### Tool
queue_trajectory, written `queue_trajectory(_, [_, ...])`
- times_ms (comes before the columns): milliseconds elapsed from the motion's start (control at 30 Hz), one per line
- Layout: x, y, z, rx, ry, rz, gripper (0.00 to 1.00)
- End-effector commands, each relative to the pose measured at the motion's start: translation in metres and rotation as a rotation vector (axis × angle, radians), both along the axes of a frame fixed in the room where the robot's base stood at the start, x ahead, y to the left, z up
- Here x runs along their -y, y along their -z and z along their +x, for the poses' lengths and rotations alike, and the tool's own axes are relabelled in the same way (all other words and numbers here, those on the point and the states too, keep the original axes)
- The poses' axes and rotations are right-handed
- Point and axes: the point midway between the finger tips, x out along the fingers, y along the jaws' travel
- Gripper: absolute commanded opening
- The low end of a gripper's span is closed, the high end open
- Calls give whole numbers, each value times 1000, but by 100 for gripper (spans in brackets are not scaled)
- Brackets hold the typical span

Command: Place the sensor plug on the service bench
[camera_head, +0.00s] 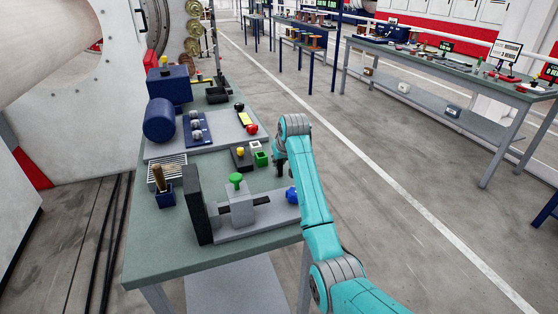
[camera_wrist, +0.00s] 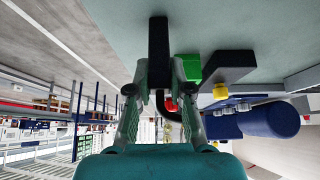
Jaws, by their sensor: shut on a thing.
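My gripper (camera_wrist: 160,78) is shut on a dark, elongated piece, which I take to be the sensor plug (camera_wrist: 158,45). In the wrist view it runs upward between the two fingers, and a dark curved part shows behind it. In the head view my gripper (camera_head: 280,158) is at the right edge of the service bench (camera_head: 160,245), beside the green block. The dark piece (camera_head: 280,170) shows there only small and partly behind my arm. I cannot tell whether it touches the bench top.
Close left of my gripper are a green block (camera_head: 261,159) and a black block with a yellow knob (camera_head: 240,162). A grey fixture with a green knob (camera_head: 237,180) and a blue knob (camera_head: 291,195) stands in front. A red knob (camera_head: 252,128) is behind. Bare bench lies at front left.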

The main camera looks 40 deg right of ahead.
Motion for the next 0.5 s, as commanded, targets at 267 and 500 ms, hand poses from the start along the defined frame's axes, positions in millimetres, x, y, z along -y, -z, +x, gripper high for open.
queue_trajectory(267, [0,1,0,1,0,0,0])
queue_trajectory(500, [0,1,0,1,0,0,45])
